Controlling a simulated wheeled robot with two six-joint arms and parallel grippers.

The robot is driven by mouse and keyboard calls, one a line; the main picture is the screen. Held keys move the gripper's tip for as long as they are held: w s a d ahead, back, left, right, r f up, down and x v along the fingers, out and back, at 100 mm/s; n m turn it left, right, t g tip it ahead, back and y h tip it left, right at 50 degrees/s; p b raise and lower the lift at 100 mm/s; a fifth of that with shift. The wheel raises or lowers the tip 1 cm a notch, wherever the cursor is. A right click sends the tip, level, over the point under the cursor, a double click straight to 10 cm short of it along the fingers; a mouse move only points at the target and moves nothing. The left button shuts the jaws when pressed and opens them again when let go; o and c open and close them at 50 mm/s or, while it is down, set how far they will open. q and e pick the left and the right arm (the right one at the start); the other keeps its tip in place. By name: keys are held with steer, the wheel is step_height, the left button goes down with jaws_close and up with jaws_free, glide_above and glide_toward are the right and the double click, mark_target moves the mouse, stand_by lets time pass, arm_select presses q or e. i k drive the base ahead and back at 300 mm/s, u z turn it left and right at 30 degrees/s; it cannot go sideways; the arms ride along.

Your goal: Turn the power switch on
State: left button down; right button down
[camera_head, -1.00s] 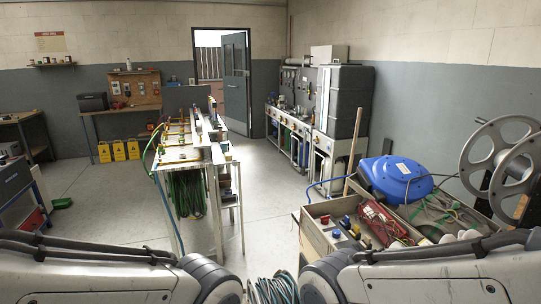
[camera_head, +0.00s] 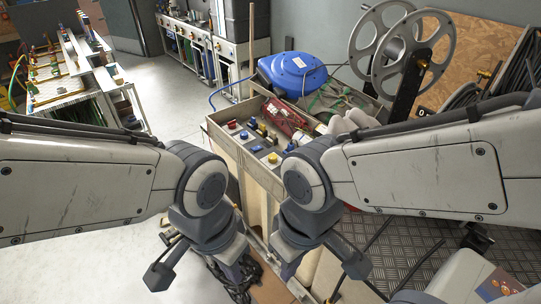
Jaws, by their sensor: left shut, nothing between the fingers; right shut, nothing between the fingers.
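I cannot make out a power switch for certain in the head view. Small red, blue and yellow fittings (camera_head: 256,147) sit in the near part of an open wooden box. My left gripper (camera_head: 233,262) hangs low near the bottom centre, in front of the box, shut and empty. My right gripper (camera_head: 289,262) hangs just to its right, also shut and empty. Both are apart from the fittings. My arms hide part of the box and the floor below.
A blue hose reel (camera_head: 291,74) rests at the box's back. Grey metal reels (camera_head: 398,48) stand behind, right. A machine with a labelled panel (camera_head: 500,284) is at bottom right, beside chequered plate flooring (camera_head: 420,235). A white workbench (camera_head: 75,75) stands left; floor between is clear.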

mark_target(232, 125)
steer(key=u, duration=0.5)
steer(key=k, duration=0.6)
steer(key=u, duration=1.3)
steer(key=i, duration=2.7)
steer(key=z, duration=1.15)
steer(key=i, duration=0.75)
steer(key=z, duration=1.05)
steer(key=i, duration=0.25)
steer(key=z, duration=0.25)
